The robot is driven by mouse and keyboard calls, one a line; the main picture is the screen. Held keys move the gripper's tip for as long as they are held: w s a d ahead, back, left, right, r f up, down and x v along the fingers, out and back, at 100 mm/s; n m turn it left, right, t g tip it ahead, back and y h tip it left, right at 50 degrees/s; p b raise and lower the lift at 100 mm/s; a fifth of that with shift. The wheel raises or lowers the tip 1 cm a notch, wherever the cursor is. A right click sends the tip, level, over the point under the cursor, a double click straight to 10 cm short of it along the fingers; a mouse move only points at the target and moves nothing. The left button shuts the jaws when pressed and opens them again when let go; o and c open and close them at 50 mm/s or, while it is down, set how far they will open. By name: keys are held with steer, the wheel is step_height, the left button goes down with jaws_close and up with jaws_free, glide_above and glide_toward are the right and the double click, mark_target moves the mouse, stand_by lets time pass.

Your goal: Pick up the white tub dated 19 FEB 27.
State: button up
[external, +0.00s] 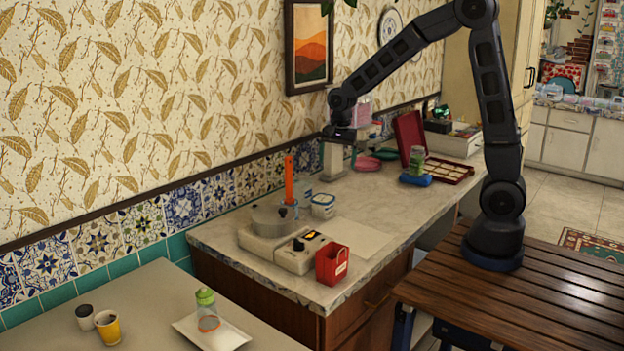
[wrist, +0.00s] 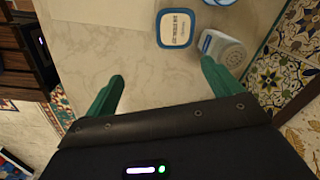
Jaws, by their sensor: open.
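A white tub (external: 323,206) with a blue-edged lid stands on the marble counter beside the hot plate. In the wrist view, the tub (wrist: 175,27) shows its white lid with dark print, too small for me to read the date surely. A second white and blue tub (wrist: 218,2) is cut off by the top edge there; I cannot tell its date either. My gripper (wrist: 160,86) is open and empty, its green fingers apart over bare counter. The tub lies ahead of the fingers, not between them. In the external view, my gripper (external: 340,133) hangs above the counter, behind the tub.
A grey pot (external: 272,216), an orange upright object (external: 289,180) and a red box (external: 332,264) stand near the tub. Counter between the fingers is clear.

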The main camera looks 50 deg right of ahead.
mark_target(323, 198)
steer(key=w+a+f+m, duration=0.1)
steer(key=f, duration=0.1)
steer(key=w+f, duration=0.1)
steer(key=f, duration=0.1)
steer(key=w+a+f+m, duration=0.1)
steer(key=w+f, duration=0.1)
steer(key=f, duration=0.1)
steer(key=shift+a+m+g, duration=0.3)
steer(key=shift+a+g, duration=0.05)
steer(key=shift+g, duration=0.05)
steer(key=shift+s+a+f, duration=0.1)
steer(key=shift+f, duration=2.65)
steer(key=shift+s+a+f, duration=0.1)
steer(key=shift+f, duration=2.6)
steer(key=shift+c, duration=0.4)
steer(key=c, duration=1)
steer(key=shift+r, duration=0.15)
